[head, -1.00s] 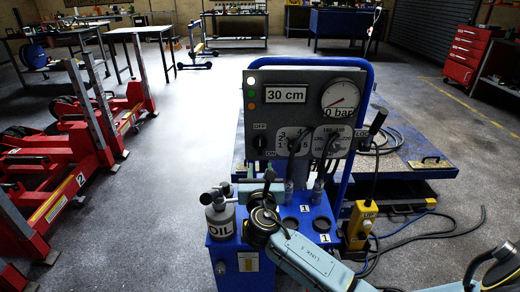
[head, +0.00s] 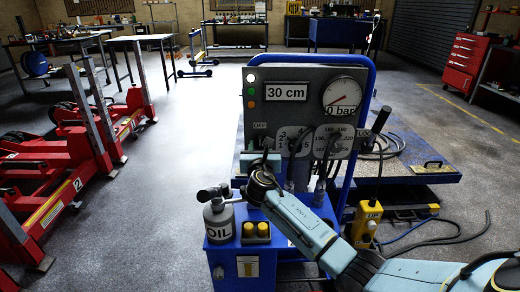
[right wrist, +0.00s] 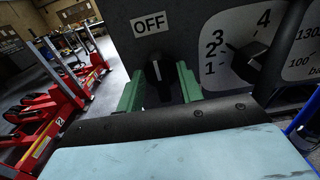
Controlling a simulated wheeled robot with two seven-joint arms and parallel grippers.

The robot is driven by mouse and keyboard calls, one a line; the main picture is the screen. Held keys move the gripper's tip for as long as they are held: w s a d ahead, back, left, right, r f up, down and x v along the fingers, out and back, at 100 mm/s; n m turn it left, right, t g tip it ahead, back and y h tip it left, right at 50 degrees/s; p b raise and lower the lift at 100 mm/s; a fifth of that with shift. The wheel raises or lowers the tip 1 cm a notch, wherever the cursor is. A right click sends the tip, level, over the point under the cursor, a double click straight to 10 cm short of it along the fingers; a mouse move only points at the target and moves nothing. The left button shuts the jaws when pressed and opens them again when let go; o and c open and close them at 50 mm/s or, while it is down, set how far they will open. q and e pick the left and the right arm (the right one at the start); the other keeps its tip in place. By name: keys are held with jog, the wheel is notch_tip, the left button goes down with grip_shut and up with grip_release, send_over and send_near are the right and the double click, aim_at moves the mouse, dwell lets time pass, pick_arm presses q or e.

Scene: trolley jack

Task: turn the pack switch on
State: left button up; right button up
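The pack switch is a black rotary knob (right wrist: 157,70) with a white mark pointing up towards the OFF label (right wrist: 149,24) on the dark grey panel (head: 303,75). In the head view my right gripper (head: 258,156) covers the knob and the ON label. In the right wrist view the green fingers of my right gripper (right wrist: 160,88) stand apart on either side of the knob, with a gap visible at least on the right. Whether the fingertips reach past the knob's face is hard to tell. My left gripper is not in view.
Right of the switch are a numbered dial (right wrist: 250,50) and another selector (head: 332,140). A yellow pendant (head: 366,222) hangs at the cart's right.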

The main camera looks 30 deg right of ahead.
grip_shut()
